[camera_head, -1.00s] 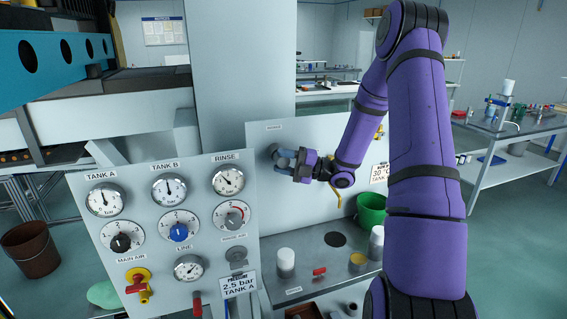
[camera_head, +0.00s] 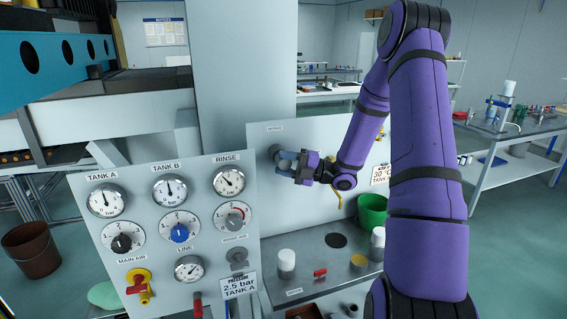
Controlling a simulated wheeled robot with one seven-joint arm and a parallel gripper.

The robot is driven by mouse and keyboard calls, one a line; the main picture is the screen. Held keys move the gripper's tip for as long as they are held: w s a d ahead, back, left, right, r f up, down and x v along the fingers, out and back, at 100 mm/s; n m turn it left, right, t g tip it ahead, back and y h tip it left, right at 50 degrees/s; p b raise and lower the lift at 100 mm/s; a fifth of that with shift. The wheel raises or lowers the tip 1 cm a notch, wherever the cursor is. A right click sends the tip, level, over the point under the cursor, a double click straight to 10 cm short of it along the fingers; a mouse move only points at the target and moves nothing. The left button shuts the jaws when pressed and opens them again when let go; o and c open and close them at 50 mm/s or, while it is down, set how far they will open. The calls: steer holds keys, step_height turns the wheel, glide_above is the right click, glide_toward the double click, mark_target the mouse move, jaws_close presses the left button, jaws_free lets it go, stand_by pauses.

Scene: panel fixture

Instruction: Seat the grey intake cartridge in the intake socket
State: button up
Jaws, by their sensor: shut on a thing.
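My gripper (camera_head: 286,164) is at the upper left of the pale back panel (camera_head: 330,135), just below a small label. Its jaws are shut on a small grey piece, taken to be the grey intake cartridge (camera_head: 283,154). The piece is mostly hidden by the fingers. A dark grey round part, apparently the intake socket (camera_head: 274,150), shows on the panel right at the fingertips. I cannot tell from this view whether the cartridge is inside the socket or only against its mouth.
A gauge panel (camera_head: 134,214) with dials and knobs stands at front left. Below the gripper, a metal shelf (camera_head: 315,250) carries white-topped cylinders (camera_head: 286,260), a red valve handle (camera_head: 320,273) and a dark round hole (camera_head: 336,240). A green bucket (camera_head: 372,212) stands right.

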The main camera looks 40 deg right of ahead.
steer(key=shift+s+a, duration=0.2)
steer(key=shift+s, duration=0.5)
steer(key=shift+s+a, duration=0.2)
steer(key=shift+s, duration=0.45)
steer(key=shift+w+d+r, duration=0.1)
steer(key=shift+w+d, duration=0.2)
steer(key=shift+w, duration=0.7)
steer(key=shift+w+d+r, duration=0.1)
steer(key=shift+w+d, duration=0.15)
steer(key=shift+w, duration=0.75)
stand_by(1.5)
steer(key=shift+s+f, duration=0.1)
steer(key=shift+s+a, duration=0.3)
steer(key=shift+s, duration=0.65)
steer(key=shift+s+a, duration=0.25)
steer(key=shift+s, duration=0.65)
steer(key=shift+s, duration=0.35)
stand_by(0.9)
